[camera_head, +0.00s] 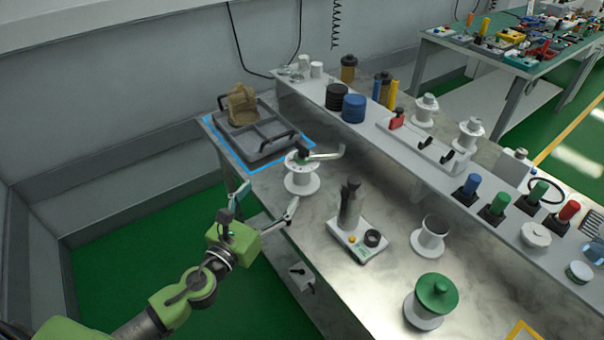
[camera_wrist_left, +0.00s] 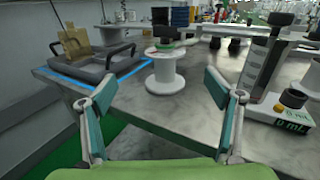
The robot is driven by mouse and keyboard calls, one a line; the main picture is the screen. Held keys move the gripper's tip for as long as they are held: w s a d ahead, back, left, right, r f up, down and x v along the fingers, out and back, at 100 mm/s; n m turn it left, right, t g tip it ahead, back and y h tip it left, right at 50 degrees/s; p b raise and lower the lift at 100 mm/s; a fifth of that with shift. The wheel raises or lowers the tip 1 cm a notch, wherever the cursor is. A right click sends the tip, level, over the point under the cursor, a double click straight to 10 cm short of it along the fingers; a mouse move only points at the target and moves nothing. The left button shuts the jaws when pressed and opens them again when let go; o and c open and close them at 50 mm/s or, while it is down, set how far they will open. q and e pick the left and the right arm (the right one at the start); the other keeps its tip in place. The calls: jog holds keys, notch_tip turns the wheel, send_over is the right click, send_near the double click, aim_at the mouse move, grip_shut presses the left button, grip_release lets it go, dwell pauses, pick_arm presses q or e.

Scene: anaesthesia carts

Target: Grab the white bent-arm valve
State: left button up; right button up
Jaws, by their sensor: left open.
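The white bent-arm valve (camera_head: 301,179) stands upright on the near left part of the metal bench. It has a spool-shaped white body, a dark knob on top and a pale arm that reaches out to the right. In the left wrist view its white body (camera_wrist_left: 166,76) stands ahead, between the lines of my two fingers. My left gripper (camera_head: 266,198) is open and empty at the bench's near edge, just short of the valve. Its teal-padded fingers (camera_wrist_left: 150,95) are spread wide and do not appear to touch the valve. My right gripper is not in view.
A grey divided tray (camera_head: 262,140) with a tan object lies inside a blue outline behind the valve. A dispenser with a display (camera_head: 357,243) stands to the right. A white spool (camera_head: 429,240) and a green-topped one (camera_head: 432,300) stand farther right. A raised shelf runs behind.

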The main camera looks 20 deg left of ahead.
aim_at(298, 162)
pick_arm(q)
jog(key=shift+m, duration=0.4)
jog(key=w, duration=0.3)
jog(key=w+d+p, duration=0.1)
jog(key=w, duration=0.1)
jog(key=w+d, duration=0.1)
jog(key=w, duration=0.2)
jog(key=shift+w+d+p, duration=0.1)
jog(key=shift+w+p, duration=0.25)
jog(key=shift+p, duration=0.05)
jog(key=w, duration=0.2)
jog(key=w+d, duration=0.1)
jog(key=w, duration=0.1)
jog(key=shift+w+d, duration=0.1)
jog(key=shift+w, duration=0.35)
jog(key=shift+s, duration=0.1)
jog(key=c, duration=1.9)
jog(key=shift+r, duration=0.15)
jog(key=shift+c, duration=1.3)
jog(key=shift+r+p, duration=0.1)
jog(key=shift+p, duration=0.2)
